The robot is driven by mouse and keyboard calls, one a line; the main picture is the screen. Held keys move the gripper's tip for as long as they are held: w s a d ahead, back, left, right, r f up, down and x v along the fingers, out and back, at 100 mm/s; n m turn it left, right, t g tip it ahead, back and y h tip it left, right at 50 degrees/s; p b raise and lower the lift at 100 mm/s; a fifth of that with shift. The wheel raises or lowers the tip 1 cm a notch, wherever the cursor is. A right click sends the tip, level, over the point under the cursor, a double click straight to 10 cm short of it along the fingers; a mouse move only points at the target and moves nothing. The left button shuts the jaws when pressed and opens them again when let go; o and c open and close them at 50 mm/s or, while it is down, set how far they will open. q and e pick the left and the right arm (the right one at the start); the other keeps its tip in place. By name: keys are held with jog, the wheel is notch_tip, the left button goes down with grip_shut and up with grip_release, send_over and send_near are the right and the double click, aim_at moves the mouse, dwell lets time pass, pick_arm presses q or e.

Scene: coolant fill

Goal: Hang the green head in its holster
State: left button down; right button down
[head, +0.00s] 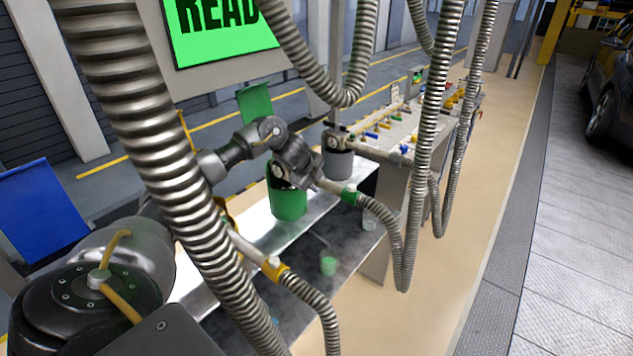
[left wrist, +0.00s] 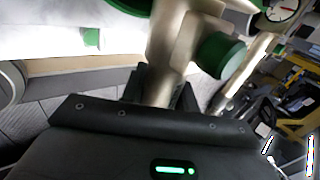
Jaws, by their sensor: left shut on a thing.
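My left gripper (head: 316,180) is shut on the green head (head: 348,194), a metal nozzle with a green collar and a ribbed hose running down from it. In the left wrist view the head's pale metal body (left wrist: 163,75) stands between the fingers, with a green part (left wrist: 218,55) beside it. A green holster-like cup (head: 288,203) is just left of and below the gripper, partly hidden by my arm. The head is apart from it in the picture; their depth gap is hard to tell. My right gripper is not in view.
A grey cup (head: 338,163) stands behind the gripper. A yellow-collared head (head: 273,267) is on another hose at the front. Several ribbed hoses (head: 425,130) hang around the arm. A small green cup (head: 328,265) sits on the dark bench below. A green-lit sign (head: 222,30) is behind.

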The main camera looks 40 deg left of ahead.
pick_arm(q)
jog(key=shift+f+b, duration=0.55)
jog(key=shift+f, duration=0.6)
jog(key=c, duration=1)
grip_release()
jog(key=shift+o, duration=0.2)
jog(key=b+v, duration=0.1)
jog(key=v, duration=0.9)
jog(key=shift+s+r, duration=0.25)
jog(key=shift+r, duration=0.05)
